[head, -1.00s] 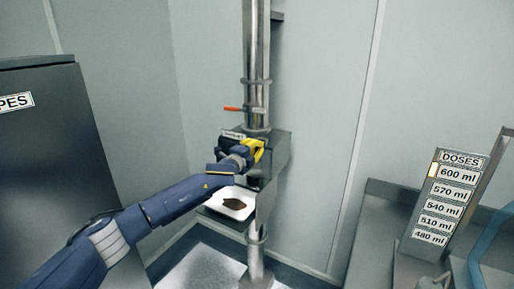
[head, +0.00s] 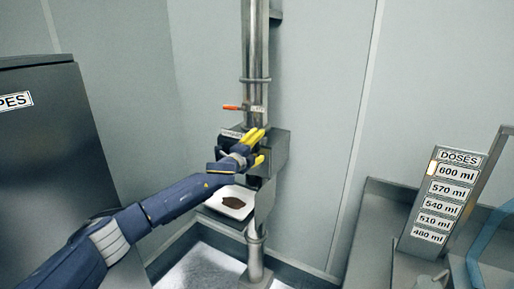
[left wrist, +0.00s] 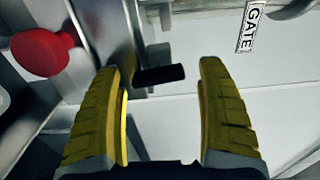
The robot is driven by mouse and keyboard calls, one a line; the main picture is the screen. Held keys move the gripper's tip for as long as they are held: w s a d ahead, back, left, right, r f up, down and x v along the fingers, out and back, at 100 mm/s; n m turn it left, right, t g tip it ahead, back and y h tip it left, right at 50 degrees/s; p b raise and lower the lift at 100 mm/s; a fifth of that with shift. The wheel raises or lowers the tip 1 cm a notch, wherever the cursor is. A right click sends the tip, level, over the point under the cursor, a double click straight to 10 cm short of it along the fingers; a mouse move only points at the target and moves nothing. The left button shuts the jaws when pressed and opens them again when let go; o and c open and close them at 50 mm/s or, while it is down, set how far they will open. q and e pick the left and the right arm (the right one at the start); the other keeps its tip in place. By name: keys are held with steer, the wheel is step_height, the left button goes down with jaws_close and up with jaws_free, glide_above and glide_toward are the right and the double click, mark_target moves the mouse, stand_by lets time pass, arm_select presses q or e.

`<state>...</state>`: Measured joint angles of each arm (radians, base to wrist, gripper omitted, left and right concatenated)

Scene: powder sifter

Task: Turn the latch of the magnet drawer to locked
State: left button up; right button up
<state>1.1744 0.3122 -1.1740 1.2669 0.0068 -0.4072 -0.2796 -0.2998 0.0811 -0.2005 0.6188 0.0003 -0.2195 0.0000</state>
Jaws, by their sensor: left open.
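The magnet drawer's housing is the dark metal box (head: 279,149) on the steel pipe, partly hidden behind my left gripper in the head view. My left gripper (head: 262,147) is in front of this box with its yellow fingers spread. In the left wrist view a short black bar (left wrist: 160,75), which looks like the latch handle, lies between the tips of my open left gripper (left wrist: 160,68). A gap shows between the bar and the right finger. The bar's end is close to the left finger; I cannot tell if they touch. A red knob (left wrist: 45,52) is at the upper left.
A gate handle with an orange grip (head: 231,107) sticks out left above the box. A white tray (head: 247,213) with brown powder stands below. A doses board (head: 440,195) is at the right, a dark cabinet (head: 60,160) at the left.

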arm_select(q)
steer(key=shift+a, duration=0.15)
steer(key=v, duration=1.2)
